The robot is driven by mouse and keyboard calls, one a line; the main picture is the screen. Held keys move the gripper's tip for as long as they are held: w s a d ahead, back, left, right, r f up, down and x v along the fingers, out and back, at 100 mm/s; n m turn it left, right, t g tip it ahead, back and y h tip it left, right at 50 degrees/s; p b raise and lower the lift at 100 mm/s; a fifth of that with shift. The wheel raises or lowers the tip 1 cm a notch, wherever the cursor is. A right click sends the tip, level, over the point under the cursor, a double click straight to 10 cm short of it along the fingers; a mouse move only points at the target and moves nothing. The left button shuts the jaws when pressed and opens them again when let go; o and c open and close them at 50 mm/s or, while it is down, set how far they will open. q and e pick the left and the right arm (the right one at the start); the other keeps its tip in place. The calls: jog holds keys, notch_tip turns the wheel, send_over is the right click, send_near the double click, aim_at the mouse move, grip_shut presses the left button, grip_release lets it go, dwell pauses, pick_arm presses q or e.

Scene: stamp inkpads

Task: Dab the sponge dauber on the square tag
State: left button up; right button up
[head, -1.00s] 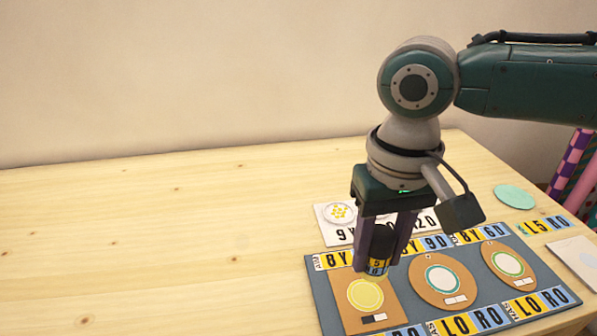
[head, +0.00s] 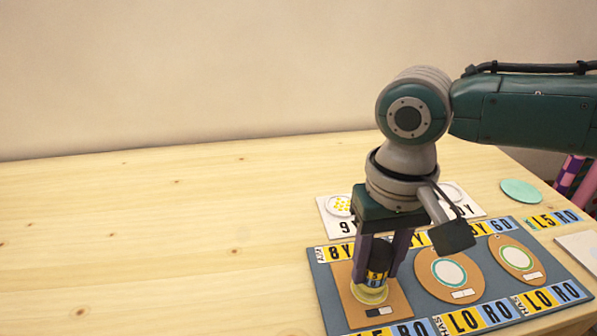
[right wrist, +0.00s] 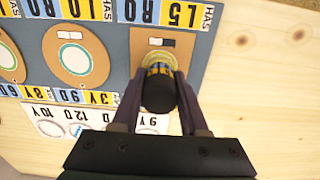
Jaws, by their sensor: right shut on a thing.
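My right gripper (head: 377,270) is shut on the sponge dauber (head: 377,262), a dark cylinder with a yellow and blue lettered band. The dauber stands upright over the yellow circle on the brown square tag (head: 397,298). Its foot covers most of that circle and appears to touch it. In the right wrist view the dauber (right wrist: 158,92) sits between the two fingers, over the square tag (right wrist: 150,45). My left gripper is not in view.
Two round brown tags, one in the middle (head: 463,292) and one at the right (head: 532,275), lie on the grey lettered board (head: 325,290). A white card (head: 333,224) lies behind it. A mint disc (head: 521,191) lies at the back right. The table's left side is clear.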

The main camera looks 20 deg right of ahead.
dwell(0.3)
jog(key=shift+f, duration=0.2)
jog(key=shift+f+b, duration=0.3)
jog(key=shift+f, duration=0.05)
dwell(0.4)
jog(key=shift+p, duration=0.4)
dwell(1.0)
dwell(0.4)
jog(key=shift+r, duration=0.1)
jog(key=shift+r+p, duration=0.3)
jog(key=shift+p, duration=0.3)
jog(key=shift+r+p, duration=0.15)
jog(key=shift+p, duration=0.2)
